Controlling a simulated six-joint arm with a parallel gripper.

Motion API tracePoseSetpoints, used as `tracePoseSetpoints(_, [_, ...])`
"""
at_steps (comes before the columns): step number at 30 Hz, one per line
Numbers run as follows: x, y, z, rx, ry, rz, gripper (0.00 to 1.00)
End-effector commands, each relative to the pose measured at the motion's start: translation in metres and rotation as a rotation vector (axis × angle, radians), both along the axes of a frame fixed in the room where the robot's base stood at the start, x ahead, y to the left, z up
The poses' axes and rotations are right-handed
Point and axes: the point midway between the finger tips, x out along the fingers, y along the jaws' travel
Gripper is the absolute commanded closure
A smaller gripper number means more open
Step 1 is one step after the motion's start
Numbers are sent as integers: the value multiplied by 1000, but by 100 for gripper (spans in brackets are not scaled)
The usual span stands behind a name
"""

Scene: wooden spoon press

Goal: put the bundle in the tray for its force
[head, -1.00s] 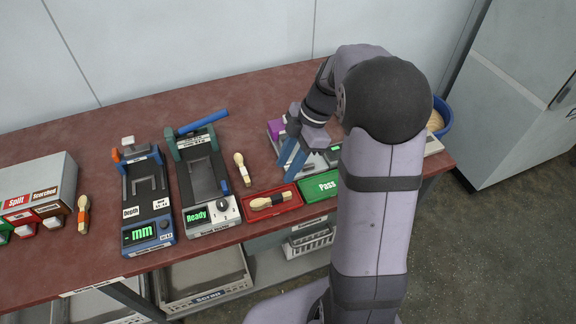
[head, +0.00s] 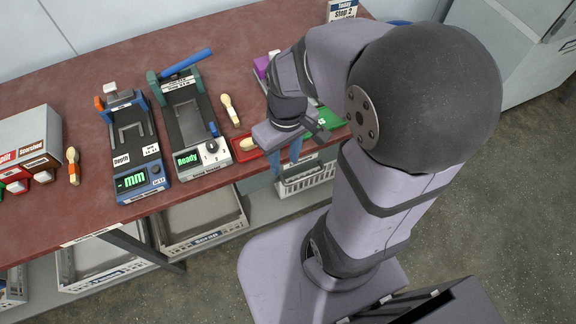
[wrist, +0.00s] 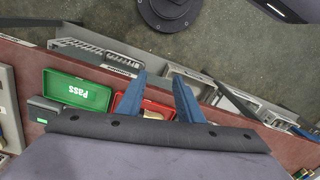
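My gripper (head: 285,158) has its two blue fingers apart over the front edge of the red tray. In the wrist view the fingers (wrist: 158,98) are spread, with nothing clearly held between them. A wooden bundle lies in the red tray (head: 243,155), its pale end (head: 247,144) showing beside my gripper; the rest is hidden. A second bundle (head: 229,110) with a pale band lies on the table behind the red tray. A third, orange-banded bundle (head: 73,167) lies at the left. The green tray (head: 330,118), marked Pass in the wrist view (wrist: 78,92), is right of the red one.
The force press (head: 188,120) reads "Ready"; the blue depth gauge (head: 130,150) left of it reads "-mm". A box with Spill and Scorched bins (head: 25,150) stands at the far left. Wire baskets (head: 305,176) sit below the table's front edge.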

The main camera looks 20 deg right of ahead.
Motion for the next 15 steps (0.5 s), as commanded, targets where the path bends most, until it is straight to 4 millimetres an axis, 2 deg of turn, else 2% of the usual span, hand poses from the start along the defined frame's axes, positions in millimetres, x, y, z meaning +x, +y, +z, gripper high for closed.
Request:
tracePoseSetpoints(6, [-20,2,-6,-39,-13,-185,67])
tracePoseSetpoints(15, [-23,1,-7,-47,-18,-233,67])
